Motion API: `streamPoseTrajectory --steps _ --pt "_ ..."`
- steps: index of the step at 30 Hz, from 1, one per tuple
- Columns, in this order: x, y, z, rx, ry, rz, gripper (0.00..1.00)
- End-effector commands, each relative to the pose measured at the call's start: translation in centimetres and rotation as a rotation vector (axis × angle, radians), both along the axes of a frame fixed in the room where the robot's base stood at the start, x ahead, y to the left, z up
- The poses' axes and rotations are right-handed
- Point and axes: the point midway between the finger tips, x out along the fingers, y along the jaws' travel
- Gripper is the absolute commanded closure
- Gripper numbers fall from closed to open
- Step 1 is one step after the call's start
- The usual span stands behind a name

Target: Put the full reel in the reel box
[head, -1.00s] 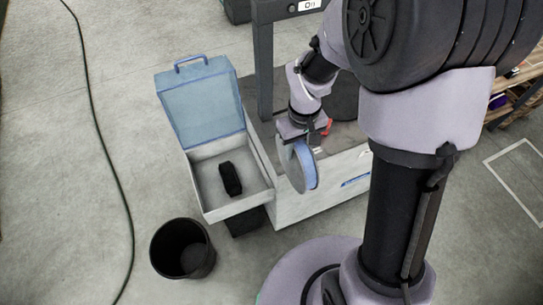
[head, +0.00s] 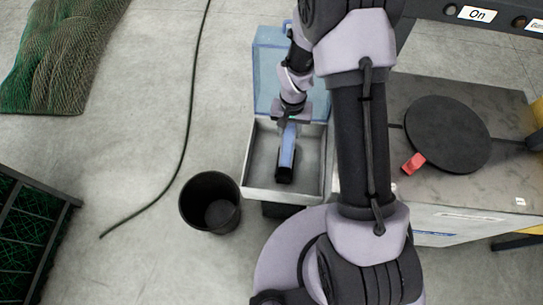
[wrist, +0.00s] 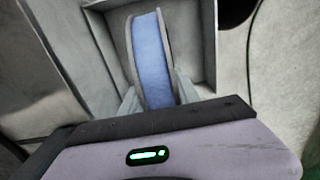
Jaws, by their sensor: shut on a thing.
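A reel (head: 287,147) wound with blue line between grey flanges is held on edge by my gripper (head: 290,122). In the wrist view the same reel (wrist: 152,60) stands upright between the two fingertips (wrist: 155,92), which are shut on it. The reel box is an open grey tray (head: 252,185) with a raised translucent blue lid (head: 267,68). The reel is over the inside of the box. I cannot tell whether it touches the floor of the box. A black object (head: 285,175) lies in the box, partly hidden by the reel.
A black bucket (head: 210,203) stands left of the box. A dark cable (head: 180,160) runs along the floor. At right is a bench (head: 500,185) with a black disc (head: 447,135) and a red piece (head: 413,163). Nets (head: 65,50) and a dark crate (head: 30,235) are at left.

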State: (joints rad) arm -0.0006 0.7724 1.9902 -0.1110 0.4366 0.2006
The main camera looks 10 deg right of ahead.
Motion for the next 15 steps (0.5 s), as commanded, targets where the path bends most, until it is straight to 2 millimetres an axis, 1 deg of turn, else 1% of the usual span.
streamPoseTrajectory --steps 1,3,6,11,15 --pt "-0.1 0.0 -1.4 0.000 0.003 -0.005 1.00" --pt "-0.1 0.0 -3.3 0.000 0.003 -0.007 1.00" --pt "-0.1 0.0 -5.3 0.000 0.003 -0.006 1.00" --pt "0.0 0.0 -7.0 0.000 0.002 -0.006 1.00" --pt "-0.1 0.0 -9.5 0.000 0.003 -0.005 1.00"
